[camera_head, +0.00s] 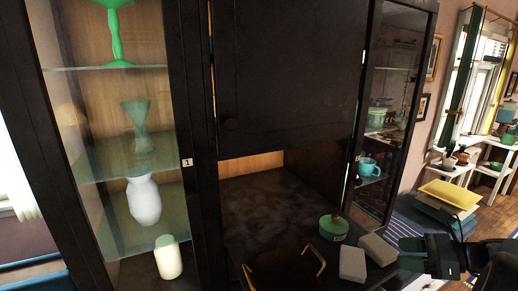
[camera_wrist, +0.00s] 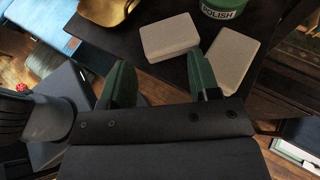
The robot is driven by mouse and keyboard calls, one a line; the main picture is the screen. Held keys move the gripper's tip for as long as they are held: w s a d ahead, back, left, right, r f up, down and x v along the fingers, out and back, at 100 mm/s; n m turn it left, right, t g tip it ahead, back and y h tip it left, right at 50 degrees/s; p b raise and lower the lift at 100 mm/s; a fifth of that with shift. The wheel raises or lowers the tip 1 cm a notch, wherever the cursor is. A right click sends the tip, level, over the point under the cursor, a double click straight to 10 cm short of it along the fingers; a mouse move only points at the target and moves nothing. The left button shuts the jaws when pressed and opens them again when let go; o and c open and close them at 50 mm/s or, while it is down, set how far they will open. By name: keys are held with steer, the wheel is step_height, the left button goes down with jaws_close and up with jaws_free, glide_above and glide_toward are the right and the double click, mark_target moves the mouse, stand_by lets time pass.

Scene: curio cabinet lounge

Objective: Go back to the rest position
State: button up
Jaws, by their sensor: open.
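My gripper (camera_head: 446,258) is at the lower right of the head view, beside the front right of the dark cabinet shelf (camera_head: 270,200). In the wrist view my gripper (camera_wrist: 160,82) shows two green fingers spread apart, with nothing between them. Two pale blocks lie on the shelf just beyond the fingertips: one block (camera_wrist: 169,37) and another block (camera_wrist: 223,64). They also show in the head view as a left block (camera_head: 352,263) and a right block (camera_head: 378,248). I see no contact between the fingers and the blocks.
A green polish tin (camera_head: 333,227) stands behind the blocks. A brass, handle-like object (camera_head: 318,268) is at the shelf's front. Glass cabinet sections flank the shelf, with a white vase (camera_head: 144,201) and a teal mug (camera_head: 369,166).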

steer(key=s+a+f+n+g+h, duration=0.5)
steer(key=s+f+n+h, duration=0.15)
steer(key=f+n, duration=0.3)
steer(key=s+a+r+n+t+h, duration=0.1)
steer(key=a+r+n+h, duration=0.1)
steer(key=a+n, duration=0.5)
steer(key=s+a+r+n+t+h, duration=0.1)
steer(key=s+a+r+n+h, duration=0.1)
steer(key=a+n, duration=0.5)
steer(key=shift+s+a+r+n+h, duration=0.25)
steer(key=shift+a+r+n+h, duration=0.1)
steer(key=shift+a+r+h, duration=0.35)
